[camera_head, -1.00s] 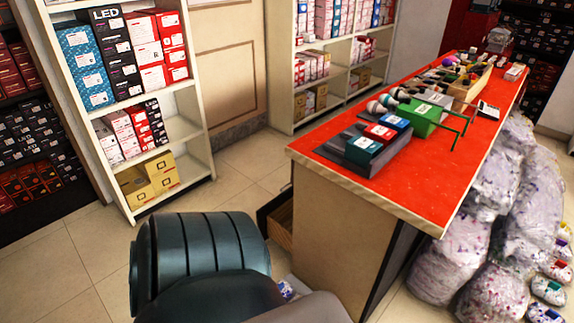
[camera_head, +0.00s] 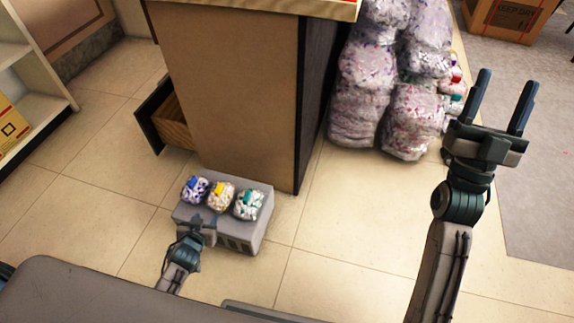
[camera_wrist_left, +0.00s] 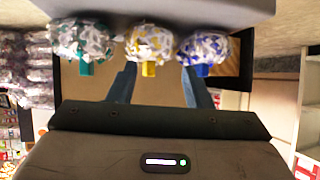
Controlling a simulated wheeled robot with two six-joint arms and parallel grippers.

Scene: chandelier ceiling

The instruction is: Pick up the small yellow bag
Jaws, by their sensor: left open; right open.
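The small yellow bag (camera_head: 221,197) is a white speckled pouch with a yellow tie. It sits on a low grey box (camera_head: 249,238), between a blue-tied bag (camera_head: 194,189) and a green-tied bag (camera_head: 248,205). My left gripper (camera_head: 203,224) is low at the box's near side, just short of the bags. In the left wrist view the picture is upside down, and the yellow bag (camera_wrist_left: 150,42) lies beyond and between the open, empty fingers of the left gripper (camera_wrist_left: 159,70). My right gripper (camera_head: 505,95) is open, empty and raised at the right, far from the bags.
A counter (camera_head: 243,90) stands right behind the box, with an open drawer (camera_head: 170,120) on its left. Large clear sacks (camera_head: 385,85) are piled beside it. A shelf (camera_head: 30,70) is at far left. Tiled floor right of the box is clear.

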